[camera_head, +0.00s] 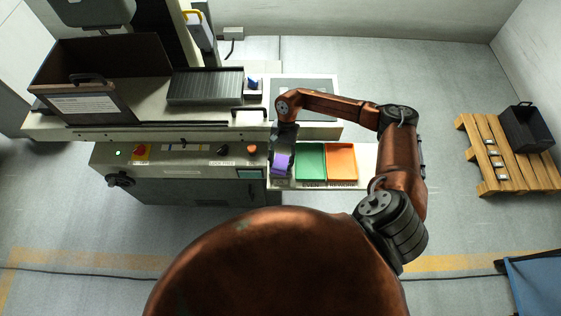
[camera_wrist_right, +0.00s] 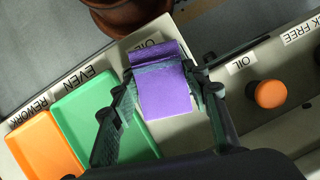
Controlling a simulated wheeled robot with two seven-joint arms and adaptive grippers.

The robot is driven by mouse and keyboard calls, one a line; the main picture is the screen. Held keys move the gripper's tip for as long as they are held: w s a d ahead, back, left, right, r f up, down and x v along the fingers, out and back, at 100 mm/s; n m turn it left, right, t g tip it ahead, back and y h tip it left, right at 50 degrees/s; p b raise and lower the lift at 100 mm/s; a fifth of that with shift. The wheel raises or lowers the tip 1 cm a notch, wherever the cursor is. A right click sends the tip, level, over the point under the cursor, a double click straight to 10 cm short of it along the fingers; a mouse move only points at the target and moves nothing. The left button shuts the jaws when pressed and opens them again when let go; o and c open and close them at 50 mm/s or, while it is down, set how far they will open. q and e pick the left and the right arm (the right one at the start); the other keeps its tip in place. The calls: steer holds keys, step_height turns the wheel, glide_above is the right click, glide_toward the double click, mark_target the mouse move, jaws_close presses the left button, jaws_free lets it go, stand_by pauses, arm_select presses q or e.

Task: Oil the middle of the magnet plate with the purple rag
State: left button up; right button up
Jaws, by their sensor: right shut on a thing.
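The purple rag (camera_head: 281,163) is between the fingers of my right gripper (camera_head: 284,149), at the left end of the pale shelf in the head view. In the right wrist view the purple rag (camera_wrist_right: 165,92) hangs flat between the two dark fingers of the right gripper (camera_wrist_right: 167,70), which is shut on it. A label reading OIL is partly hidden behind the rag. The magnet plate (camera_head: 206,86) looks like the grey ribbed block on the machine bed, up and left of the gripper, apart from it. My left gripper is not in view.
A green tray (camera_head: 310,162) labelled EVEN and an orange tray (camera_head: 341,162) labelled REWORK sit right beside the rag. The machine's front panel has an orange knob (camera_head: 252,149). A dark open box (camera_head: 95,75) stands left of the plate. A pallet (camera_head: 495,160) lies far right.

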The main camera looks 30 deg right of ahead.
mark_target(281, 163)
steer(key=shift+r+p, duration=1.1)
steer(key=shift+r, duration=2.4)
